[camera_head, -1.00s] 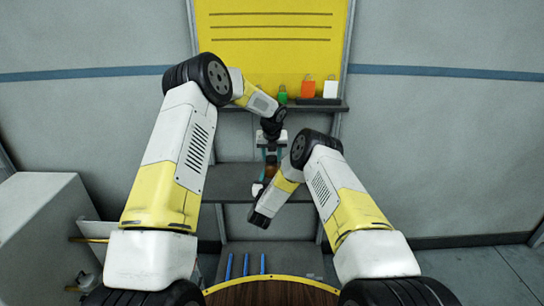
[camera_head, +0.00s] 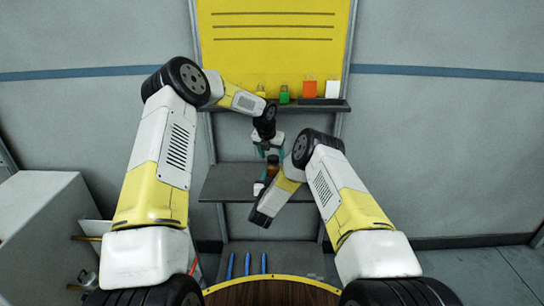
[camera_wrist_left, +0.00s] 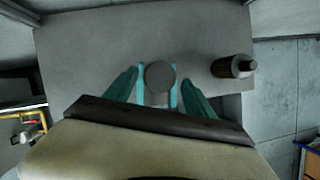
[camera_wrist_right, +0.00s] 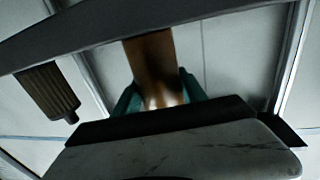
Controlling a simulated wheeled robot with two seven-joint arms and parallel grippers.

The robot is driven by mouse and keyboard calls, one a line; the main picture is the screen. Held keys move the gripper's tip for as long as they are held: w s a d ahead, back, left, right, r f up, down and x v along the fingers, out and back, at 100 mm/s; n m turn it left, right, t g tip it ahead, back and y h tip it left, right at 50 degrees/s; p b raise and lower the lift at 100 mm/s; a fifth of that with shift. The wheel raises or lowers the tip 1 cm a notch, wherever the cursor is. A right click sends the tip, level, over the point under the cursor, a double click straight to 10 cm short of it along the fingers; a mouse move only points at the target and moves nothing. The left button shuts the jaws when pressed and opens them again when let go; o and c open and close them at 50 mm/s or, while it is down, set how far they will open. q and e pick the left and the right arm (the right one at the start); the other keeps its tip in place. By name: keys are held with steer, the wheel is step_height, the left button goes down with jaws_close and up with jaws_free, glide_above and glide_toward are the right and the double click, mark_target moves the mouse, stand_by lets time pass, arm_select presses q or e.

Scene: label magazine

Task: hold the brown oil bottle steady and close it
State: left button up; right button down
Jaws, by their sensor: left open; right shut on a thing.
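The brown oil bottle (camera_head: 272,170) stands upright over the middle shelf in the head view. My right gripper (camera_wrist_right: 160,98) is shut on the bottle's brown body (camera_wrist_right: 152,60) in the right wrist view; in the head view my right arm hides its fingers. My left gripper (camera_head: 270,153) is open just above the bottle, pointing down. In the left wrist view a round dark disc (camera_wrist_left: 160,76) lies between my left gripper's parted teal fingers (camera_wrist_left: 160,88). I cannot tell whether it is a cap or the bottle's bare top.
The middle shelf (camera_head: 228,183) has free room at left. A dark capped bottle (camera_wrist_left: 232,66) shows in the left wrist view. Yellow (camera_head: 260,91), green (camera_head: 284,96), orange (camera_head: 309,88) and white (camera_head: 332,89) items stand on the upper shelf. Blue sticks (camera_head: 247,264) lie low down.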

arm_select(q)
steer(key=shift+r, duration=0.1)
steer(key=shift+r, duration=2.15)
steer(key=o, duration=0.6)
steer(key=shift+c, duration=0.2)
steer(key=v, duration=1.2)
steer(key=shift+w, duration=0.1)
arm_select(e)
steer(key=c, duration=0.6)
jaws_free()
steer(key=shift+o, duration=0.2)
